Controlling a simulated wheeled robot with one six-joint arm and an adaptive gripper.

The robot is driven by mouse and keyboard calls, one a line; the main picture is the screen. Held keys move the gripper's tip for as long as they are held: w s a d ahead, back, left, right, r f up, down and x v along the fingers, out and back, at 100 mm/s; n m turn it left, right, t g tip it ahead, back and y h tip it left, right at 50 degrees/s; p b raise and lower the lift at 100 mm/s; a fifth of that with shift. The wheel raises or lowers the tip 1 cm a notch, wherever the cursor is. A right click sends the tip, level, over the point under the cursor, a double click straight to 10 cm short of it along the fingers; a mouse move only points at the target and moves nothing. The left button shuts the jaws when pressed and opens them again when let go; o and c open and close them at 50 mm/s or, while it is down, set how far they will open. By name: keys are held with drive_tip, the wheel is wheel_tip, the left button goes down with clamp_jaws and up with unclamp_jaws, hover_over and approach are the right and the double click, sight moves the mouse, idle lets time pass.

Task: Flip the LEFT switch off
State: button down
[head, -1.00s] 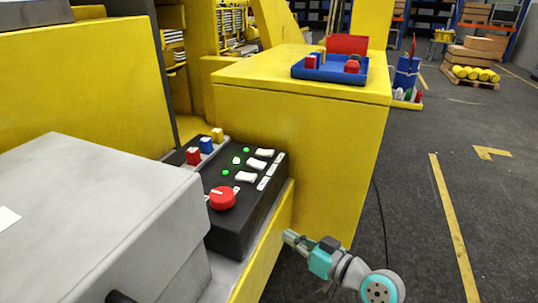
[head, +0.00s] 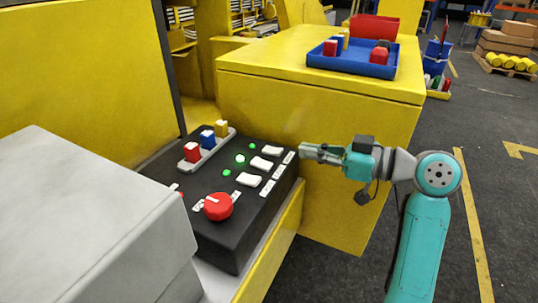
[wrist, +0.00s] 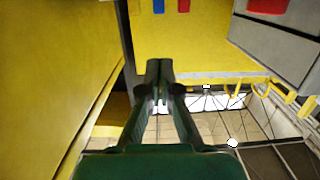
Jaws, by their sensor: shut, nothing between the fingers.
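The black control panel (head: 240,225) sits on a ledge in the head view. Three white rocker switches lie in a row on its top: the nearest (head: 248,179), the middle one (head: 262,163) and the farthest (head: 273,150). Green lights show beside them. I cannot read the labels or tell which way each switch is tipped. My gripper (head: 303,151) is shut and empty, just right of the panel's far right edge and apart from the switches in the picture. The wrist view shows its closed fingertips (wrist: 158,66) but no switch.
A red knob (head: 218,207) and a rack with red, blue and yellow blocks (head: 208,137) are on the panel. A grey box (head: 85,220) stands at left. A yellow cabinet (head: 330,110) stands behind my gripper, with a blue tray (head: 352,68) on top. Open floor lies right.

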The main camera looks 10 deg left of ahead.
hover_over(266, 165)
drive_tip(key=shift+d+f, duration=0.15)
drive_tip(key=shift+f, duration=0.5)
wheel_tip(266, 165, down, 2)
drive_tip(key=shift+f, duration=1)
